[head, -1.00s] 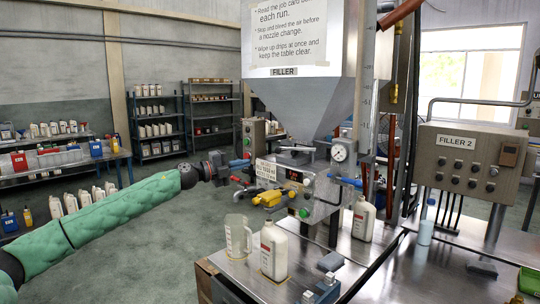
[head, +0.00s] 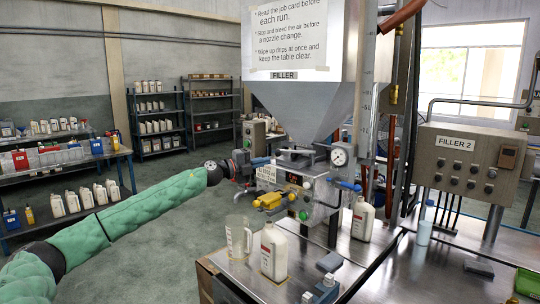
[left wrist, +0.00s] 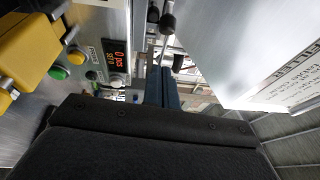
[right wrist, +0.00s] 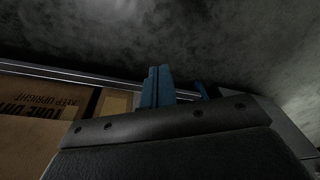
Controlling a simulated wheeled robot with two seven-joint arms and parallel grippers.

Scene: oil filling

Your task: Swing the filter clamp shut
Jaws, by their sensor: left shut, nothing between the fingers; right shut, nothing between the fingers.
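Under the hopper, dark clamp-like parts (head: 295,154) sit on top of the filler unit (head: 318,190); I cannot tell for sure which is the filter clamp or how far open it is. My left gripper (head: 263,161) is shut and empty, its blue fingers at the left side of these parts. In the left wrist view its fingers (left wrist: 164,86) point toward a metal rod with a black knob (left wrist: 167,24), with a gap seeming to remain. My right gripper (right wrist: 157,86) is shut and empty, low beside a cardboard box (right wrist: 40,115).
A clear jug (head: 238,238) and a white bottle (head: 273,252) stand on the steel table below the filler. Yellow parts (head: 270,201) stick out from the filler's front. The hopper (head: 300,108) hangs close above my left gripper. Another bottle (head: 363,220) stands right.

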